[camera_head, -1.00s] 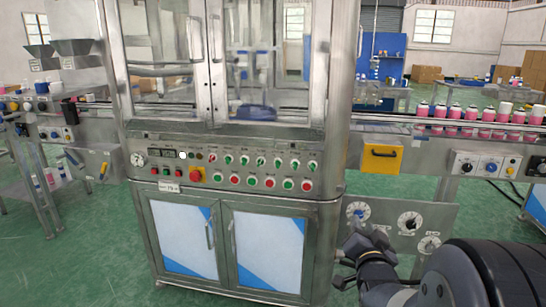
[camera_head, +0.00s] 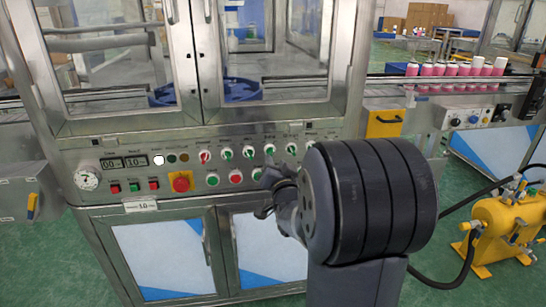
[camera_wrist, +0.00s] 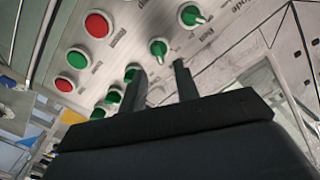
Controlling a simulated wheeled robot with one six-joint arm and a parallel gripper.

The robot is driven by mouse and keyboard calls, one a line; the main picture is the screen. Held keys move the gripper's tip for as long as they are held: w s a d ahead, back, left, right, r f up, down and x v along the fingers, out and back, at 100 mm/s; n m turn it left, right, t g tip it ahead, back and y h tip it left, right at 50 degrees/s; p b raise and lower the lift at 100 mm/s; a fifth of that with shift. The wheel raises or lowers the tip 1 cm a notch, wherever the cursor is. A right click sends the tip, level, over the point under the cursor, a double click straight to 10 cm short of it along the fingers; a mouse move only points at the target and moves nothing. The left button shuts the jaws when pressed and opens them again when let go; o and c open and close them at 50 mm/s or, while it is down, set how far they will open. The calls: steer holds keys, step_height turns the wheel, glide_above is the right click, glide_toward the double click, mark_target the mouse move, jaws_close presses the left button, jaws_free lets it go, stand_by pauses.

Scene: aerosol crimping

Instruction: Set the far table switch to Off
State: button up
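The machine's control panel (camera_head: 130,170) carries a row of rotary switches, mostly with green knobs, above a row of red and green push buttons. A green rotary switch (camera_head: 269,150) shows just above my gripper (camera_head: 268,175). In the wrist view, my gripper (camera_wrist: 161,82) is open and empty. Its two dark fingers are apart and point toward a green rotary switch (camera_wrist: 158,48); contact is not visible. Another green rotary switch (camera_wrist: 192,15) is farther up the row. The labels are too blurred to tell which switch is the far table one.
A red emergency knob on a yellow base (camera_head: 181,182) and a gauge (camera_head: 87,179) are on the panel's left. Glass doors are above, cabinet doors below. A yellow pump unit (camera_head: 500,232) with hoses stands right. Pink cans (camera_head: 455,70) line the conveyor.

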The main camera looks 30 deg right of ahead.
mark_target(273, 153)
steer(key=shift+x, duration=2.35)
steer(key=shift+c, duration=0.4)
jaws_close()
